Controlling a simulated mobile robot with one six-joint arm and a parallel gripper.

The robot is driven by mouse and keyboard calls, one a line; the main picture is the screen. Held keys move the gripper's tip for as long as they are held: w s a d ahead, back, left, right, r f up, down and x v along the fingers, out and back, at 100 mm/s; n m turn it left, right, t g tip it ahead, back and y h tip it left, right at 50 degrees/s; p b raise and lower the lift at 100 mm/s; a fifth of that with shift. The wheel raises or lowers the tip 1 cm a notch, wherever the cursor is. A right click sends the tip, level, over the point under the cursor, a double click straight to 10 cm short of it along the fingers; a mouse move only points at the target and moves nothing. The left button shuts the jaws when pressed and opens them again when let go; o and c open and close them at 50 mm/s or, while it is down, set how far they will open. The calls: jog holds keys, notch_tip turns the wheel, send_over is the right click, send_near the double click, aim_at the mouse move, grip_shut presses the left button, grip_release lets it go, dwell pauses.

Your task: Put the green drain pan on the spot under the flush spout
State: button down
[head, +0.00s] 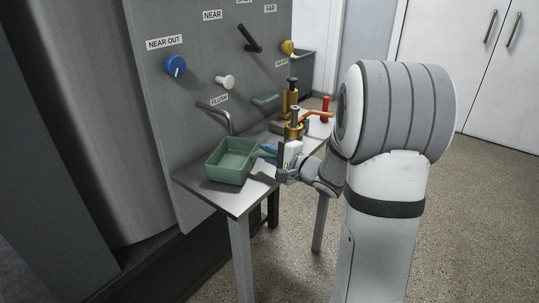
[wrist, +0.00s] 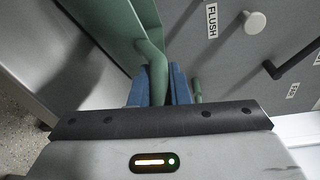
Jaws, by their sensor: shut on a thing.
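The green drain pan (head: 228,174) is an open rectangular tray with a handle at its right, over the left end of the metal table. The flush spout (head: 217,111) is a bent grey pipe on the panel, and its downturned end shows just above the pan's back part. Whether the pan touches the table I cannot tell. My gripper (head: 268,153) is shut on the pan's handle. In the wrist view the blue fingers of my gripper (wrist: 160,88) flank the green handle (wrist: 152,55), and part of the pan (wrist: 105,28) shows at the top. The spot itself is hidden.
The metal table (head: 236,200) stands against the grey panel (head: 180,110). Brass fittings (head: 293,130) and a red bottle (head: 325,104) stand further along it, right of the pan. A blue knob (head: 175,66) and a white knob (head: 224,82) stick out of the panel.

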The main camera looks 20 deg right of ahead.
jog(key=shift+f, duration=0.15)
jog(key=c, duration=1.4)
grip_release()
jog(key=shift+o, duration=0.2)
